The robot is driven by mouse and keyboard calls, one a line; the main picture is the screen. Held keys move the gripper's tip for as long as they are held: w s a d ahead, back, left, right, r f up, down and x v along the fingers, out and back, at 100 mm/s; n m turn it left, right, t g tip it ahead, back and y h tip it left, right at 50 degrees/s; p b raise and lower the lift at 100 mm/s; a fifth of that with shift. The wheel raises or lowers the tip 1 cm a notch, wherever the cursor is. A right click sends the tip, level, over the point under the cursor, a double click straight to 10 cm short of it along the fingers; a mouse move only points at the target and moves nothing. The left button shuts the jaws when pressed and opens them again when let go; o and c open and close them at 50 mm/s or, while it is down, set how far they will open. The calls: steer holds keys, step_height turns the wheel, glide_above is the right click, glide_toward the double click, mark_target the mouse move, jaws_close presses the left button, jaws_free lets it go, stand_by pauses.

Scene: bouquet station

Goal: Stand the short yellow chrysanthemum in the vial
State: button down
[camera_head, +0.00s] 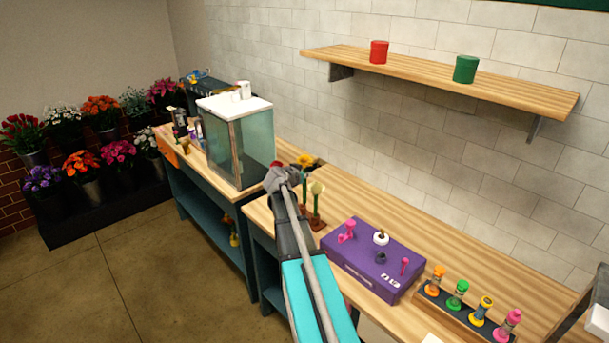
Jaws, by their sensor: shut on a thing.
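My gripper (284,177) is at the far end of my arm, over the worktable near the glass tank. It is shut, apparently on the short yellow chrysanthemum (305,160), whose yellow-orange head shows just right of the jaws. Its stem and the exact grip are hidden or too small to make out. Right in front of the gripper, a small brown stand (317,224) holds slim upright stems, one with a pale yellow top (317,188). I cannot tell for sure which part there is the vial.
A glass tank (237,148) with a white lid stands left of my gripper. A purple box (352,266) with small knobs and a rack of coloured-top tubes (437,297) stand to the right. The table strip along the wall is clear. A shelf (430,78) hangs above.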

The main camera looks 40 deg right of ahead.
steer(key=shift+r+p, duration=1.5)
steer(key=shift+r, duration=0.25)
steer(key=shift+f, duration=0.2)
step_height(320, 180, down, 4)
steer(key=b, duration=0.4)
steer(key=shift+f+b, duration=0.2)
steer(key=shift+b, duration=0.2)
